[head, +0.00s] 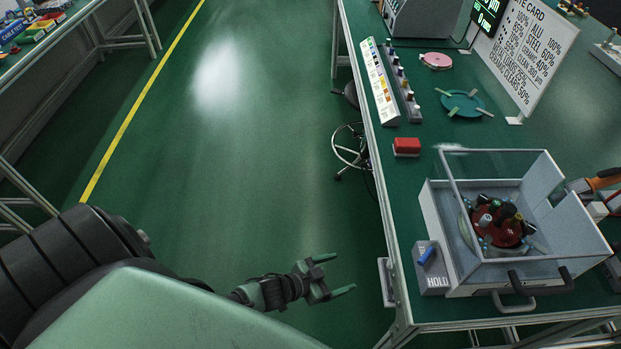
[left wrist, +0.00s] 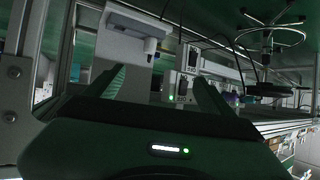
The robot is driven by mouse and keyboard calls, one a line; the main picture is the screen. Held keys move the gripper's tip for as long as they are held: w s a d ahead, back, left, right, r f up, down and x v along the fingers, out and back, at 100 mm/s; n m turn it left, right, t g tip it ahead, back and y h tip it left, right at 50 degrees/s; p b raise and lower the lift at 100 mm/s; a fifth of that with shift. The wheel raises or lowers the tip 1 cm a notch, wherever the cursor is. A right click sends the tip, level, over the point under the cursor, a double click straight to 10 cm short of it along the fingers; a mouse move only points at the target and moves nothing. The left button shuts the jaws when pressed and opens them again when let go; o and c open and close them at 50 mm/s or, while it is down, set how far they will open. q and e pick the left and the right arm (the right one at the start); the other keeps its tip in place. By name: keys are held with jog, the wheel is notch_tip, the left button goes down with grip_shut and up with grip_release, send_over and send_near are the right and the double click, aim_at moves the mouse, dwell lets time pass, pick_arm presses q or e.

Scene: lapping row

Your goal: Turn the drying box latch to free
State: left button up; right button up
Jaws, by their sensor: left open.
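The drying box (head: 440,215) stands on the green bench at the right of the head view, a pale box with a clear lid. At its near left corner is the latch, a grey block with a blue lever (head: 427,254) lying at a slant above the word HOLD (head: 437,281). My left gripper (head: 334,274) is open and empty, over the floor left of the bench edge and apart from the latch. Its two spread fingers also show in the left wrist view (left wrist: 160,78). My right gripper does not show.
The bench edge and a grey part (head: 387,283) on its side lie between my left gripper and the box. A red block (head: 406,147) sits behind. A stool (head: 350,150) stands beside the bench; the floor leftward is clear.

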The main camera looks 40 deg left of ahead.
pick_arm(q)
jog(key=s+a+f+g+y, duration=0.1)
jog(key=s+a+f, duration=0.1)
jog(key=f, duration=0.3)
jog(key=s+a+f+n+g+y, duration=0.1)
jog(key=s+a+f, duration=0.1)
jog(key=s+f, duration=0.3)
jog(key=shift+a+f+y+b, duration=0.25)
jog(key=shift+f+y+b, duration=0.1)
jog(key=shift+y+b, duration=0.1)
